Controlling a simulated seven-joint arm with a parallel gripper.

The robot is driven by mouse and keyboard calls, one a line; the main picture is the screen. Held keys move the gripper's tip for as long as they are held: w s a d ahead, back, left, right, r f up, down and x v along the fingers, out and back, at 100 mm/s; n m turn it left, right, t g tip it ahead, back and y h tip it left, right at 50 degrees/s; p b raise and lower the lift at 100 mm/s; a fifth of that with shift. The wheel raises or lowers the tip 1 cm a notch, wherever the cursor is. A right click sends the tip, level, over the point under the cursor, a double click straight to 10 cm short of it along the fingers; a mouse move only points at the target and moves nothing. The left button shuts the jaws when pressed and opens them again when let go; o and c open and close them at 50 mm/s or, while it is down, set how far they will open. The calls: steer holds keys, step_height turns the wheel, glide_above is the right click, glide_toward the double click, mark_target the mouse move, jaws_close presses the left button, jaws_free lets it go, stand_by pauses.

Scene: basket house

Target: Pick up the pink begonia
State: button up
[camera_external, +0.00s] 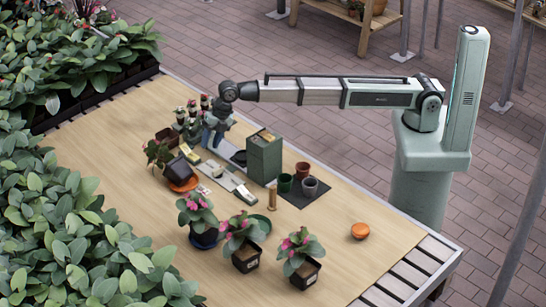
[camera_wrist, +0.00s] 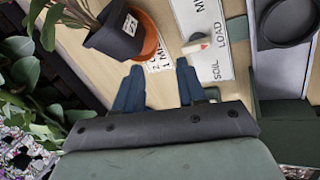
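Three potted plants with pink flowers stand near the front of the table: one on a blue saucer (camera_external: 197,213), one in the middle (camera_external: 241,238) and one at the right (camera_external: 299,257). I cannot tell from the frames which is the begonia. A plant with darker leaves (camera_external: 158,153) has its dark pot tilted on an orange saucer; that pot (camera_wrist: 119,34) also shows in the wrist view. My gripper (camera_external: 214,140) is over the back left of the table, apart from the pink-flowered plants. Its two blue fingers (camera_wrist: 159,85) are apart with nothing between them.
A green box (camera_external: 264,158) and small pots on a dark mat (camera_external: 304,197) stand right of my gripper. Several small cactus-like plants (camera_external: 192,113) are close behind it. Labelled strips (camera_wrist: 203,35) lie on the table. An orange object (camera_external: 360,230) sits at right. Dense foliage (camera_external: 60,220) borders the left.

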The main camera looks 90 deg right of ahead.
steer(key=o, duration=1.1)
step_height(320, 180, up, 5)
steer(key=n+g+h, duration=0.2)
steer(key=n+g, duration=0.2)
glide_above(178, 163)
steer(key=f, duration=0.8)
steer(key=shift+s, duration=0.3)
steer(key=shift+w+f, duration=0.15)
steer(key=shift+f, duration=1.2)
steer(key=shift+w+f, duration=0.1)
steer(key=shift+f, duration=1.25)
